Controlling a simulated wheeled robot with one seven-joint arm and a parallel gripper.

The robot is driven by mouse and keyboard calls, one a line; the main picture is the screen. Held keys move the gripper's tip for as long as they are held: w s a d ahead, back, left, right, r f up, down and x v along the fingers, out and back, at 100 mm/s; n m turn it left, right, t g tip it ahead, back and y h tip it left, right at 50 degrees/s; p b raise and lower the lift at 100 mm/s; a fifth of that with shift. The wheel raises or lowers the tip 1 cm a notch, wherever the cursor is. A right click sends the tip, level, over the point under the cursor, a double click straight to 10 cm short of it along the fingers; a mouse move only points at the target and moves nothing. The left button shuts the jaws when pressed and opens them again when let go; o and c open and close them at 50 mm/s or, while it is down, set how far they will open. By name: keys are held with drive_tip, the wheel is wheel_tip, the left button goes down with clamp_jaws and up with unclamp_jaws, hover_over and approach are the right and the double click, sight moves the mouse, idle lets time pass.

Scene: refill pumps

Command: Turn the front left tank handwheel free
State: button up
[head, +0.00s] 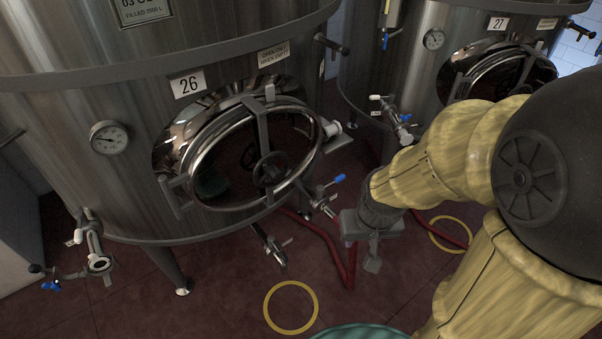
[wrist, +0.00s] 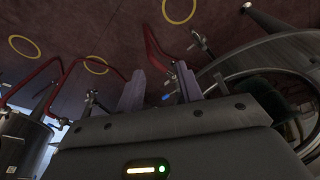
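The front left tank (head: 60,130) is a large steel vessel labelled 26, with an oval manway door (head: 205,205) in its front. A dark spoked handwheel (head: 270,168) sits at the door's middle, under a bar across the rim. My gripper (wrist: 160,90) is open, with two pale fingers apart and nothing between them. In the head view it is to the right of and below the handwheel, clear of it. In the wrist view the manway rim (wrist: 265,60) shows at the right. I cannot make out the handwheel clearly there.
Valves with blue levers (head: 338,180) stick out low beside the door. A red hose (head: 330,240) runs over the dark red floor. Tank 27 (head: 400,60) stands behind at the right.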

drive_tip(key=shift+d, duration=0.3)
drive_tip(key=shift+o, duration=0.2)
drive_tip(key=o, duration=0.4)
drive_tip(key=shift+w+f, duration=0.2)
drive_tip(key=shift+w, duration=0.1)
drive_tip(key=w+f+n+t, duration=0.2)
drive_tip(key=w+f+t, duration=0.1)
drive_tip(key=w+f, duration=0.3)
drive_tip(key=shift+w+a+f+t+y, duration=0.45)
drive_tip(key=shift+w+a+t+y, duration=0.6)
drive_tip(key=shift+a+t+y, duration=0.4)
drive_tip(key=shift+w+a+f+t+y, duration=0.4)
drive_tip(key=shift+w+a+t+y, duration=0.7)
drive_tip(key=shift+t+y, duration=0.65)
drive_tip(key=shift+w+a+f+t+y, duration=0.45)
drive_tip(key=shift+w+a+t+y, duration=0.55)
drive_tip(key=shift+a+t+y, duration=0.45)
drive_tip(key=shift+w+d+y+b, duration=0.1)
drive_tip(key=shift+y+b, duration=0.15)
drive_tip(key=shift+b, duration=0.1)
